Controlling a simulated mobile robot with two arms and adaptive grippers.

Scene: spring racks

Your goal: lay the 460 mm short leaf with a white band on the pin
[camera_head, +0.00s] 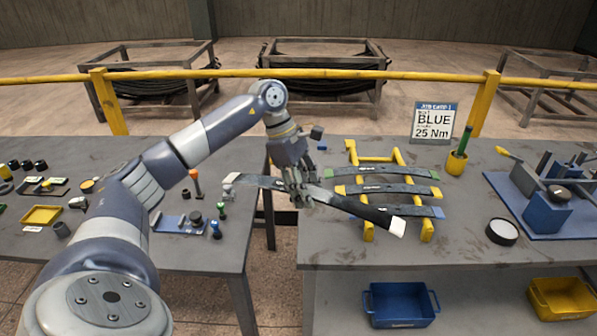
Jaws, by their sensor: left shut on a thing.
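A blue fixture (546,213) stands at the far right; I cannot make out a pin for certain. My right gripper is not in view.
The rack bears several leaves with green and blue ends (388,189). A sign (433,122) reading BLUE 25 Nm and a yellow cup (456,163) stand behind. A round black pot (502,231) sits before the fixture. Small tools and a yellow tray (42,215) lie on the left bench.

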